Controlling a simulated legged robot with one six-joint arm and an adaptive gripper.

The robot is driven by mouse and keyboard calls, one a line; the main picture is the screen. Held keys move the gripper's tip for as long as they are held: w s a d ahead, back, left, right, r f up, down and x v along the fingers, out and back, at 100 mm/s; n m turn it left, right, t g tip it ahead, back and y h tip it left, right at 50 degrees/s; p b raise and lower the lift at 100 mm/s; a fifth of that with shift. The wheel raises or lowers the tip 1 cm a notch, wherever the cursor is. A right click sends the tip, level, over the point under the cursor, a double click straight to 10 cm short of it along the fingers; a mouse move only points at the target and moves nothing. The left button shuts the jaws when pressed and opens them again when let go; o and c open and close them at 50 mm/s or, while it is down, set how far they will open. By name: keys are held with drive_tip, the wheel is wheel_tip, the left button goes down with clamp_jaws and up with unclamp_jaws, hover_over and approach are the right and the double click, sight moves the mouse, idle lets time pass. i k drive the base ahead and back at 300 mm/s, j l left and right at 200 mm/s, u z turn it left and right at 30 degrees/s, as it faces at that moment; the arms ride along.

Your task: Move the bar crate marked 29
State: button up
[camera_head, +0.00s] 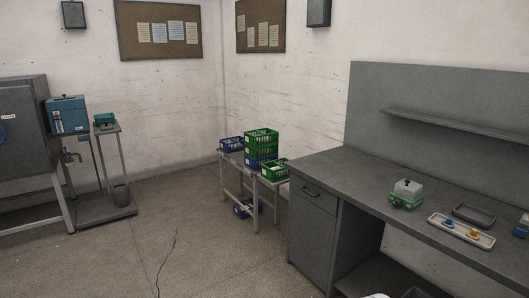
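Several bar crates stand at a low metal stand (255,195) in the room's corner, some distance away. A green crate (262,139) sits on top of a blue crate (262,153) on the stand. Another blue crate (231,144) is at the left end. Another green crate (273,171) is at the right end, near the workbench. One more blue crate (243,209) is low down beneath the stand's top. The crate markings are too small to read, so I cannot tell which is 29. My gripper is not in view.
A grey workbench (345,180) along the right holds a green-and-white device (406,194), a light tray (461,231) and a dark tray (474,215). A grey machine (22,130) and a small trolley (105,209) stand left. The middle floor (170,240) is clear.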

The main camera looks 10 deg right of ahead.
sight(235, 147)
drive_tip(key=i+j+z, duration=0.4)
drive_tip(key=i+j, duration=0.3)
drive_tip(key=i, duration=0.5)
drive_tip(key=i+j+z, duration=0.4)
drive_tip(key=i+j, duration=0.7)
